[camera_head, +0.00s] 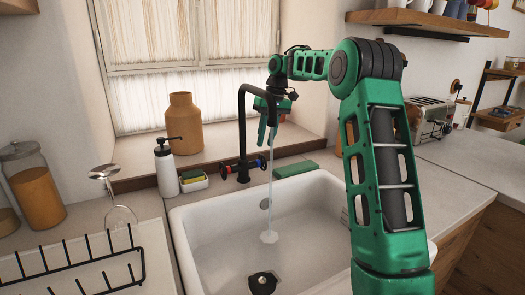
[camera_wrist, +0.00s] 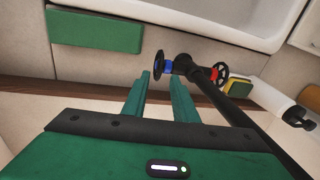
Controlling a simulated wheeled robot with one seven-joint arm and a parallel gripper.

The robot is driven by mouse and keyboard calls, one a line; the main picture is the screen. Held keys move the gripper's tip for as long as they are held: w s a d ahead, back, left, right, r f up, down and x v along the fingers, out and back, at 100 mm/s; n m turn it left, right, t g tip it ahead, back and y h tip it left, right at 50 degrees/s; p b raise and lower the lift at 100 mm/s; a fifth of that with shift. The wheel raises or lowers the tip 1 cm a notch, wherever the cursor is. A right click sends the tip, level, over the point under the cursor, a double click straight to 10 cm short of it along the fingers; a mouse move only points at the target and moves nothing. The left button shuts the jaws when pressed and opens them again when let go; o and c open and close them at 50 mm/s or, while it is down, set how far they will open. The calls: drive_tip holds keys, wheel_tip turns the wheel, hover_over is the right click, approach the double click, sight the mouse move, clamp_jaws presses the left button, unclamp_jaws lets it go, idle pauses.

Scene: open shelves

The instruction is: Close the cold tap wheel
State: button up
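The black tap (camera_head: 242,130) stands behind the white sink, and water (camera_head: 269,200) runs from its spout into the basin. The cold tap wheel, marked blue (camera_head: 262,162), is on the right of the tap base. In the wrist view the blue-marked cold wheel (camera_wrist: 158,64) lies just beyond my fingertips, near the gap between them. My gripper (camera_wrist: 160,76) is open and empty, with its two green fingers apart. In the head view my gripper (camera_head: 267,138) points down above the cold wheel, partly behind the spout. Contact with the wheel is not visible.
The red-marked hot wheel (camera_head: 225,170) is on the tap's left. A green block (camera_head: 296,168) lies right of the tap. A soap bottle (camera_head: 166,168) and sponge dish (camera_head: 194,182) stand left. An orange vase (camera_head: 184,124) is on the sill behind.

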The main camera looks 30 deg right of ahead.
drive_tip(key=r, duration=0.3)
drive_tip(key=d+r, duration=0.1)
drive_tip(key=r, duration=0.1)
drive_tip(key=shift+r, duration=0.3)
